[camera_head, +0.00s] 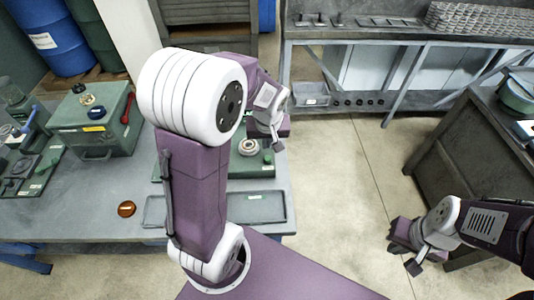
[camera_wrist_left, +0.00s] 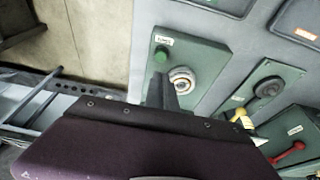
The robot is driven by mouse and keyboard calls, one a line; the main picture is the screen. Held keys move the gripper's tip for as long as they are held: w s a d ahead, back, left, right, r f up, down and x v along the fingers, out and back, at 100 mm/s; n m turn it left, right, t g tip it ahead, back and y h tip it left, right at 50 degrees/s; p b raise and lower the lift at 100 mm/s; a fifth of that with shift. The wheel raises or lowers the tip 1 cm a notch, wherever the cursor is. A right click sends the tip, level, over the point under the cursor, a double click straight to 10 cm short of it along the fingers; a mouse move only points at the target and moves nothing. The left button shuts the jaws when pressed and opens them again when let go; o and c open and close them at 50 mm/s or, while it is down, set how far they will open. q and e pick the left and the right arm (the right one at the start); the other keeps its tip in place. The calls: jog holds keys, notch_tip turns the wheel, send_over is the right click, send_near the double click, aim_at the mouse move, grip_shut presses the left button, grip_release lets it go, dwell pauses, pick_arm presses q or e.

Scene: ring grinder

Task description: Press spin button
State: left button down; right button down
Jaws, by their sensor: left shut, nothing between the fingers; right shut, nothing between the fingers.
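A green machine panel stands on the grey table and shows in the left wrist view (camera_wrist_left: 207,45). It bears a round green button (camera_wrist_left: 161,55) below a small white label too small to read. A metal ring (camera_wrist_left: 181,80) sits beside the button; it also shows in the head view (camera_head: 249,147). My left gripper (camera_head: 279,145) is shut and empty at the right end of this panel. In the left wrist view its dark fingers (camera_wrist_left: 159,88) reach up close to the button; I cannot tell whether they touch it. My right gripper (camera_head: 411,264) is shut and empty, away from the table.
A shallow tray (camera_head: 258,208) and an orange round piece (camera_head: 127,209) lie at the table's front. A green box with a red handle (camera_head: 128,108) stands to the left. A dark bench (camera_head: 440,150) stands at the right, with open floor between.

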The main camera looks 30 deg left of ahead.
aim_at(267, 157)
pick_arm(q)
jog(key=x, duration=0.6)
jog(key=shift+s+d+f+b, duration=0.1)
jog(key=shift+s+d+b, duration=0.2)
jog(key=shift+s+b, duration=0.05)
jog(key=shift+f, duration=0.35)
